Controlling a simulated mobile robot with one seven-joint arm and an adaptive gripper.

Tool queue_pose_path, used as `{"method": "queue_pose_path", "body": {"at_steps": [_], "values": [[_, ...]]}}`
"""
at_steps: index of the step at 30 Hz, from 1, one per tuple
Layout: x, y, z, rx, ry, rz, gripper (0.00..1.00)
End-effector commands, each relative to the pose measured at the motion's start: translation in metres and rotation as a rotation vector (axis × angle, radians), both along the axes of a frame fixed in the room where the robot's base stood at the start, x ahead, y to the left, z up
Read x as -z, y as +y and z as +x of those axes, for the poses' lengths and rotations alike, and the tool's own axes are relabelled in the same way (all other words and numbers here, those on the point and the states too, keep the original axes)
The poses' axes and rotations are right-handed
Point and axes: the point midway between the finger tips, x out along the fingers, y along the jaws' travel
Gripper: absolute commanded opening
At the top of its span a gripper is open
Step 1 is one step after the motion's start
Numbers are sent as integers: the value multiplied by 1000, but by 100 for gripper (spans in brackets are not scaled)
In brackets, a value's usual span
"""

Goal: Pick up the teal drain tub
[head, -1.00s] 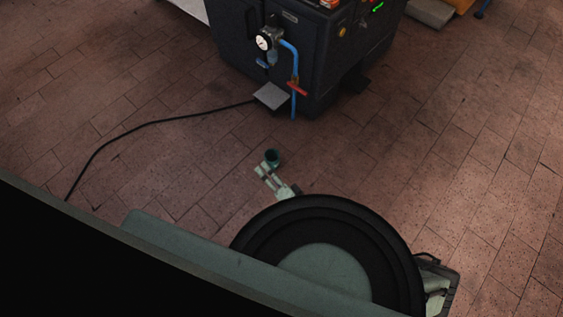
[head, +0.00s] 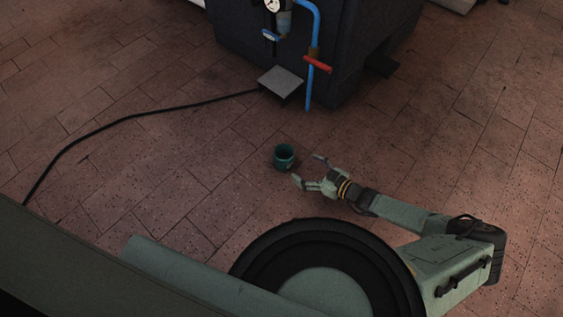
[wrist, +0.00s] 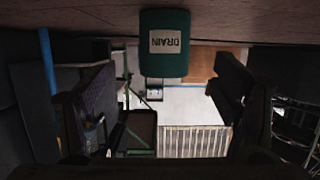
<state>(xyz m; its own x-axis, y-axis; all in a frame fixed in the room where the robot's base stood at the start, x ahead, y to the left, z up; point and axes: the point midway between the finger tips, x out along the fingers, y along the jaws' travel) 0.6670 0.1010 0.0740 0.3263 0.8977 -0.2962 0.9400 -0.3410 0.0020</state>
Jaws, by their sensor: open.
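The teal drain tub (head: 284,157) stands on the brick floor in the head view, its open top facing up. In the wrist view the tub (wrist: 164,62) shows upside down at the top centre, with a pale label reading "DRAIN". My gripper (head: 308,169) is open and low over the floor, just to the right of the tub. Its fingers point toward the tub and appear apart from it. In the wrist view the two fingers (wrist: 160,100) stand at left and right, with nothing between their tips but the view of the tub beyond.
A dark machine (head: 300,60) stands behind the tub, with a blue pipe (head: 309,88) and red valve handle (head: 317,64) at its front. A grey foot pedal (head: 281,82) lies at its base, and a black cable (head: 130,116) runs left. Floor around the tub is clear.

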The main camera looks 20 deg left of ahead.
Motion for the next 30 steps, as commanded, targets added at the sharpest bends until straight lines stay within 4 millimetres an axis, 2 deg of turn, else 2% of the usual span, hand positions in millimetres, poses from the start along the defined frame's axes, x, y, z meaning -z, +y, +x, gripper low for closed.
{"method": "queue_pose_path", "body": {"at_steps": [6,17,24,30], "values": [[13,32,10,-4,-1,1,82],[17,59,18,-3,1,3,82],[24,93,26,-1,2,3,82],[24,98,29,0,1,0,82]]}}
